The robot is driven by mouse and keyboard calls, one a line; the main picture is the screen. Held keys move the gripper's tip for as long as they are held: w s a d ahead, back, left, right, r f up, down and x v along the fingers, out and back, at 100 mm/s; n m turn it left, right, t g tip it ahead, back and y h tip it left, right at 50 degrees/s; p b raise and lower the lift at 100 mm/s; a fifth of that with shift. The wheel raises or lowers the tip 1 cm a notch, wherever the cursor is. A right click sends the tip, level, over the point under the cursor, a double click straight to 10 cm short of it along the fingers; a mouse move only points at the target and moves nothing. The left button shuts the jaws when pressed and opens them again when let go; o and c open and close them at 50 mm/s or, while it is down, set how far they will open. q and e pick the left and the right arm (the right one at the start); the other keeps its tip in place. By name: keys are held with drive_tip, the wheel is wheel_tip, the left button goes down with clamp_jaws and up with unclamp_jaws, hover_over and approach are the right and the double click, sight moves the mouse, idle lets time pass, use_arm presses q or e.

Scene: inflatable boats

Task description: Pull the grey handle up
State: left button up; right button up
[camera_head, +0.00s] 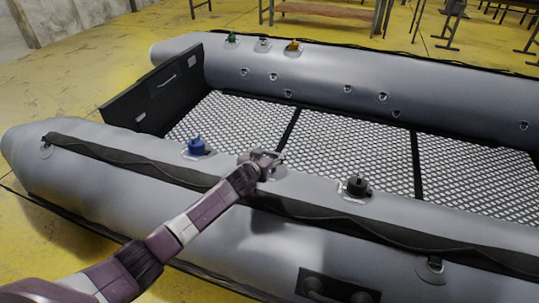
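My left arm reaches in from the lower left, and its gripper (265,162) is over the near grey tube of the boat, between a blue handle (197,147) and a black handle (357,187). A pale patch (280,172) shows beside the fingers. Any handle at the fingertips is hidden or too small to make out, and I cannot tell whether the fingers are open or shut. A small grey-white handle (262,44) stands on the far tube between a green and an orange one, well away from my gripper. My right gripper is not in view.
The inflatable boat has a meshed floor (345,155) and a dark transom board (155,90) at the left. A green handle (232,38) and an orange handle (293,47) stand on the far tube. Tables (325,10) stand behind on the yellow floor.

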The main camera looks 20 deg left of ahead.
use_arm(q)
drive_tip(key=shift+s+f, duration=0.1)
drive_tip(key=shift+f, duration=0.1)
drive_tip(key=shift+s, duration=0.2)
drive_tip(key=v, duration=1.1)
drive_tip(key=shift+s+r, duration=0.25)
drive_tip(key=shift+r, duration=0.05)
